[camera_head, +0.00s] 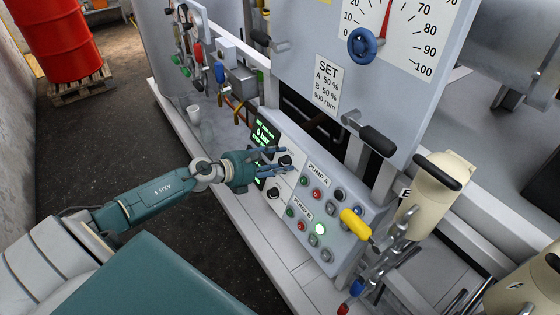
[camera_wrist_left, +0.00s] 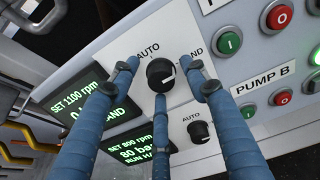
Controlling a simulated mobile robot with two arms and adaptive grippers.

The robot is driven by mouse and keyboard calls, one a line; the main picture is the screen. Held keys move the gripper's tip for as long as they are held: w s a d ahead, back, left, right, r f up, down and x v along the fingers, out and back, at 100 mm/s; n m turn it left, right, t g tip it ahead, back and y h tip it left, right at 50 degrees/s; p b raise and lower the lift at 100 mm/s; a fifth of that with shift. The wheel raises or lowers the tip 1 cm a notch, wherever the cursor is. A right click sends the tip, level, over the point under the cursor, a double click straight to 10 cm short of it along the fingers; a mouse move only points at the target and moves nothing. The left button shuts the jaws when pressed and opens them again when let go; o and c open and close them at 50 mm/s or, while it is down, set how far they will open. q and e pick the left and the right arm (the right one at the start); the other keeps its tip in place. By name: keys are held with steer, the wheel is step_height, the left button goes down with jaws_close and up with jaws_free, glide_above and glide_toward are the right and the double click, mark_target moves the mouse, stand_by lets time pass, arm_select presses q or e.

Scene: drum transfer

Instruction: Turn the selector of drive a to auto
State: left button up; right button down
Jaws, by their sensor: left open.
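In the left wrist view, the upper black selector knob (camera_wrist_left: 160,75) sits on a white plate between the labels AUTO, at its upper left, and HAND, at its right. Its white mark points to the right, on the HAND side. My left gripper (camera_wrist_left: 165,80) is open, its three blue fingers spread around this knob; contact cannot be told. In the head view, my left gripper (camera_head: 284,158) is at the panel's left part, partly hiding the knob. A second selector (camera_wrist_left: 200,132) sits below, beside the PUMP B row. My right gripper is not in view.
Green displays (camera_wrist_left: 78,108) lie left of the knobs. A black-handled lever (camera_head: 378,141) stands above.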

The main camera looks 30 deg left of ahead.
arm_select(q)
steer(key=shift+w+d+f, duration=0.1)
steer(key=shift+w, duration=0.1)
steer(key=c, duration=1.2)
steer(key=shift+o, duration=0.2)
